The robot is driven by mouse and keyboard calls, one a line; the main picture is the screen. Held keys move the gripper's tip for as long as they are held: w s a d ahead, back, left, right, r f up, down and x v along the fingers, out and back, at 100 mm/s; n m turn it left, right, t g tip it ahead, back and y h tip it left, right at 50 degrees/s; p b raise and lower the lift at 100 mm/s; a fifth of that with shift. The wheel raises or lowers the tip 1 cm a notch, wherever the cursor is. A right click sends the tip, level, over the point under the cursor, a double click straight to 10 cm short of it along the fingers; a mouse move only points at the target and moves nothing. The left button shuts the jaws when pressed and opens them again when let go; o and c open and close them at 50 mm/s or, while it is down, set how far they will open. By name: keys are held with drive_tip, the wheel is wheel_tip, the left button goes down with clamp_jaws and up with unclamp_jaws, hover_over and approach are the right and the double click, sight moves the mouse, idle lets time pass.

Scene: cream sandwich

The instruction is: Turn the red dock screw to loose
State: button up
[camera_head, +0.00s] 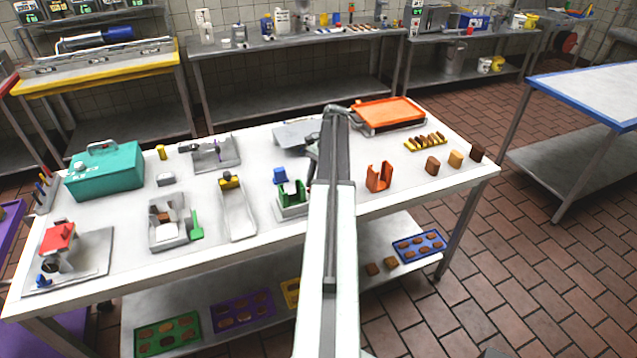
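No part is clearly recognisable as the red dock screw at this size. A red-topped device (58,237) stands on a grey plate at the left front corner of the white table, with a small blue part beside it. A red-orange U-shaped holder (379,177) stands on the table just right of my arm. My arm reaches up the middle of the picture over the table. My gripper (313,150) seems to be the dark part beside the arm's far end, mostly hidden by the arm; its fingers cannot be made out. It is far from the red-topped device.
The white table (330,228) holds a teal toolbox (104,171), grey fixtures, a green holder (292,196), an orange tray (388,112) and several brown and yellow pieces. Coloured trays lie on the shelf below. Tiled floor is open at the right, before a blue-edged table (590,85).

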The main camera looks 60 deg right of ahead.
drive_tip(key=shift+s+a, duration=0.1)
drive_tip(key=shift+a, duration=0.05)
drive_tip(key=o, duration=1.4)
drive_tip(key=shift+c, duration=0.2)
drive_tip(key=shift+r, duration=0.15)
drive_tip(key=p+v, duration=0.7)
drive_tip(key=shift+r, duration=0.2)
drive_tip(key=shift+d, duration=0.25)
